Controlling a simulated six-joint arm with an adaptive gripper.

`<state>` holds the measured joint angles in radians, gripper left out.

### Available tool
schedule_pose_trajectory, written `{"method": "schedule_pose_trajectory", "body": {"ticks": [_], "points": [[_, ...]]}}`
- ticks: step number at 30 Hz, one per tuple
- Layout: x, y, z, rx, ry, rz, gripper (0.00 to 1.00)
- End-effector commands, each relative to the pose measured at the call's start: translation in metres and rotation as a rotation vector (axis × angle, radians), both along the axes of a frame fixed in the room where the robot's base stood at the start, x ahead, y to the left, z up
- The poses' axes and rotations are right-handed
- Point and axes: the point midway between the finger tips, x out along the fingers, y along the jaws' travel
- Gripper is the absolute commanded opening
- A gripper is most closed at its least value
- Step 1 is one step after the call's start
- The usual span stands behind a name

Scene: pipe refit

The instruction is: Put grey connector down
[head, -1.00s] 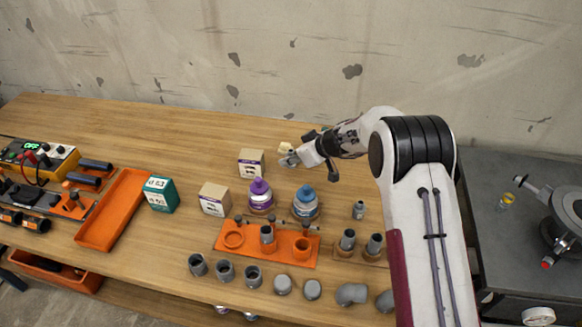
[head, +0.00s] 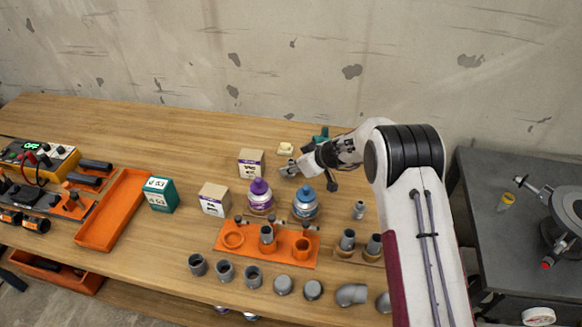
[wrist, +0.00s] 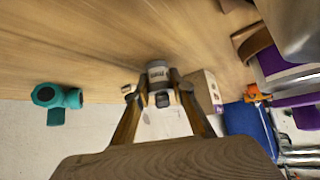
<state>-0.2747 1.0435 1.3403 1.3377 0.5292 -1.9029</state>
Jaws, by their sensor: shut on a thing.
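My gripper (head: 294,168) is shut on the grey connector, a short grey cylinder, in the back middle of the wooden bench. The connector (wrist: 157,70) shows between the two fingertips in the wrist view. In the head view only a small grey part is seen at the gripper's tip. I cannot tell whether the connector touches the bench top (head: 180,130).
A cream block (head: 286,148) lies just behind my gripper, and a teal fitting (wrist: 56,101) lies nearby. A cardboard box (head: 251,163), a purple-capped bottle (head: 261,196) and a blue-capped bottle (head: 305,203) stand close in front. The bench's back left is clear.

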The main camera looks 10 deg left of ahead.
Motion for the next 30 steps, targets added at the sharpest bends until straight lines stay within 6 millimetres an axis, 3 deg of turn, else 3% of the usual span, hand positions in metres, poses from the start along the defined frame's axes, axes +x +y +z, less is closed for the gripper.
{"method": "schedule_pose_trajectory", "body": {"ticks": [9,10,11,30], "points": [[0.0000,0.0000,-0.0028,0.000,0.000,0.000,0.02],[0.0000,0.0001,-0.0025,0.000,0.000,0.000,0.31],[0.0000,0.0001,-0.0023,0.000,0.000,0.000,0.39],[-0.0020,-0.0039,0.0055,0.001,-0.001,0.000,0.40]]}}
